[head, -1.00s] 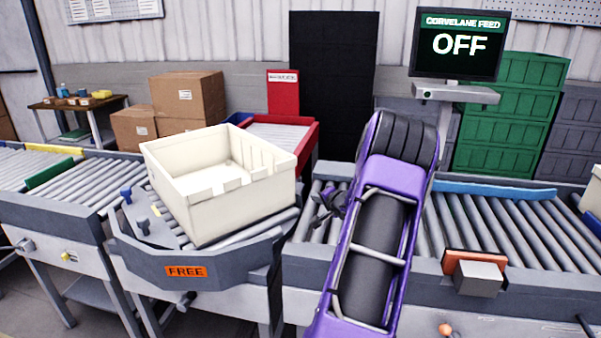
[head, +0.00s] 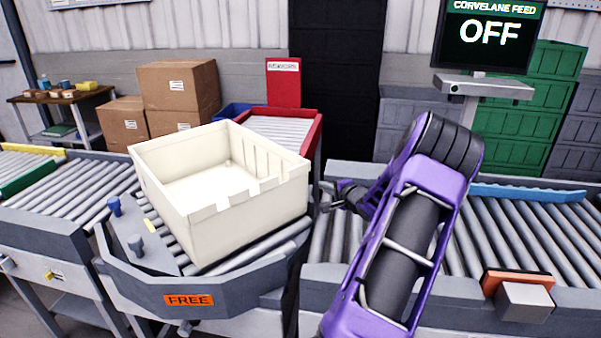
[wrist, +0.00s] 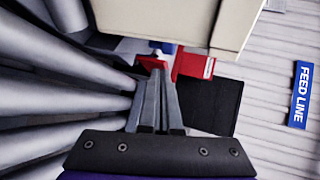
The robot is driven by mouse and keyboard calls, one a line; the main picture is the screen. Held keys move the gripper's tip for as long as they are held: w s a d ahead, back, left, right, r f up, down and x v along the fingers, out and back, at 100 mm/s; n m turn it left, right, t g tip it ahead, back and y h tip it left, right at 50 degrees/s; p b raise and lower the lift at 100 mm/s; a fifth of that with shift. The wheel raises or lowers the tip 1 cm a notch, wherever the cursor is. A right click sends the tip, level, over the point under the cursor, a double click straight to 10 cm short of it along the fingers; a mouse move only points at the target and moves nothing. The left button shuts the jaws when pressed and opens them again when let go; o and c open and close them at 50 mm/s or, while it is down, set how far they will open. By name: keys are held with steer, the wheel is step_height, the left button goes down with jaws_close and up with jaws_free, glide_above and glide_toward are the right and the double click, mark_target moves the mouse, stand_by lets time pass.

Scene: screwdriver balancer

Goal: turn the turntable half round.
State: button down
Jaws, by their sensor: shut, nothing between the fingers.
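The turntable (head: 230,295) is a grey rounded roller deck with an orange FREE label (head: 188,300) on its front rim. A cream tote (head: 250,215) sits on it, set at an angle, and looks empty in the part I see. My gripper (head: 326,196) is shut and empty, just right of the tote's right corner and above the right conveyor. In the wrist view my closed fingers (wrist: 157,72) point towards the red lane, with the tote's wall (wrist: 180,20) above them. I cannot tell whether they touch anything.
Roller conveyors flank the turntable on the left (head: 60,205) and right (head: 510,225). A red-sided roller lane (head: 312,160) lies behind. The screen (head: 490,35) reads OFF.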

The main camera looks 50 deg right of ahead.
steer(key=x, duration=0.4)
steer(key=b+x, duration=0.1)
steer(key=x, duration=0.3)
steer(key=b+x, duration=0.1)
steer(key=x, duration=0.3)
steer(key=shift+w+r, duration=0.25)
steer(key=shift+w, duration=0.1)
steer(key=shift+w+d, duration=0.35)
steer(key=shift+w, duration=0.25)
